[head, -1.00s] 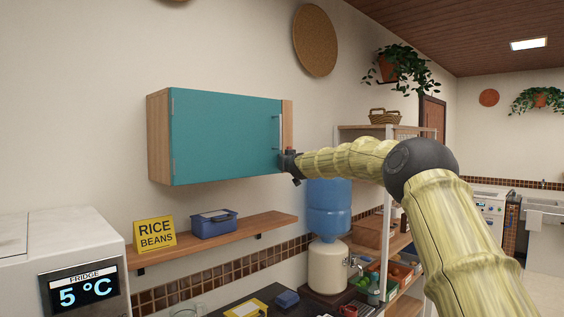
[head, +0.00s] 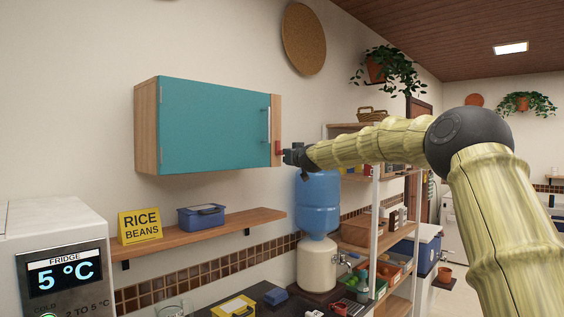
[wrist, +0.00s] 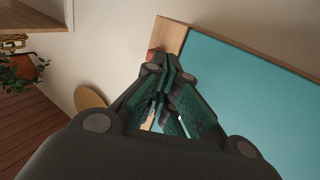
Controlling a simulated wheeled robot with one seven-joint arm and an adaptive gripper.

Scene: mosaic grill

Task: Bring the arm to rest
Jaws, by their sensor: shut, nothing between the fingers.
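My gripper (head: 286,155) is at the end of my raised, pale bamboo-like arm, just right of the wall cabinet (head: 146,125). In the wrist view the dark fingers of my gripper (wrist: 163,65) are together and hold nothing. The cabinet's teal door (head: 215,125) is shut, with a vertical handle near its right edge. A small red thing (head: 279,148) shows between the cabinet's right side and my gripper; I cannot tell if they touch. The wrist view shows the teal door (wrist: 245,85) and the wooden side close beyond the fingers.
Below the cabinet, a wooden shelf (head: 190,234) holds a rice and beans sign (head: 140,226) and a blue box (head: 201,217). A water dispenser (head: 317,220) stands below my forearm, beside a shelving rack (head: 376,230). A fridge (head: 60,232) is at lower left. Floor shows at right.

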